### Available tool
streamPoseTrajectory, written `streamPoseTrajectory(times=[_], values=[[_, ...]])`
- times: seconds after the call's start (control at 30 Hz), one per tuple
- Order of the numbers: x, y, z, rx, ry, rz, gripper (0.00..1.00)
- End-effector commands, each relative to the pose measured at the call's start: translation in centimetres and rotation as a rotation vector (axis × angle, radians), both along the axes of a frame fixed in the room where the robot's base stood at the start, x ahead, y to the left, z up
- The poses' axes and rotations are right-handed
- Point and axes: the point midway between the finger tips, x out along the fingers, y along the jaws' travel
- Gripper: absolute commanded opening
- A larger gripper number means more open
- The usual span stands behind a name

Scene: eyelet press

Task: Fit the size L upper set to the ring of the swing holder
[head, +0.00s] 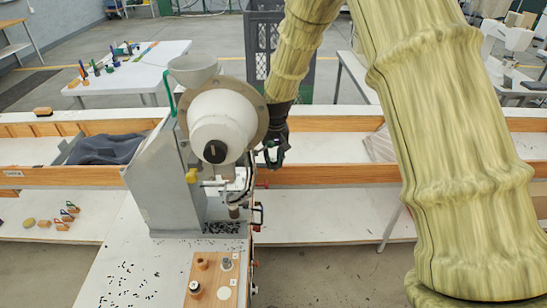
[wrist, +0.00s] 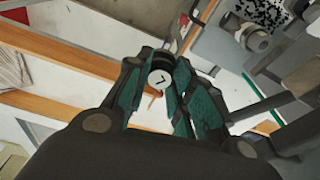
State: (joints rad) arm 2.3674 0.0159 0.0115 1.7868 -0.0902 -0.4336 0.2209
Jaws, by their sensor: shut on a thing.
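My gripper (head: 272,152) is just right of the eyelet press (head: 222,122), at the height of its working parts. In the wrist view its green-padded fingers (wrist: 163,90) are closed on a small round piece (wrist: 160,78) with a white face and a dark angular mark, perhaps the L upper set. I cannot read the mark surely. The press's metal linkage (head: 236,186) sits left of my gripper; which part is the swing holder's ring I cannot tell. A grey cylinder (wrist: 257,38) of the press shows at the wrist view's upper right, apart from the held piece.
A wooden board (head: 210,279) with several small round parts lies on the front bench. Black eyelets (head: 125,285) are scattered on the bench. A red-and-black handle (head: 258,214) juts from the press's right side. Wood-edged counters (head: 330,174) run behind.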

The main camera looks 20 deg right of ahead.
Motion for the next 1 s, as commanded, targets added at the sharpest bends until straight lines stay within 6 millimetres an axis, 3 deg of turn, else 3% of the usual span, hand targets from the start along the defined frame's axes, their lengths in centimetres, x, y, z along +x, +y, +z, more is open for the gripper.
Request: streamPoseTrajectory(times=[0.37, 0.4, 0.5, 1.0], values=[[0.01, 0.00, -0.30, 0.000, 0.000, 0.000, 0.00], [0.01, 0.00, -0.31, 0.000, 0.000, 0.000, 0.30], [0.01, 0.00, -0.31, 0.000, 0.000, 0.000, 0.48], [-0.01, 0.00, 0.26, 0.000, 0.000, 0.000, 0.48]])
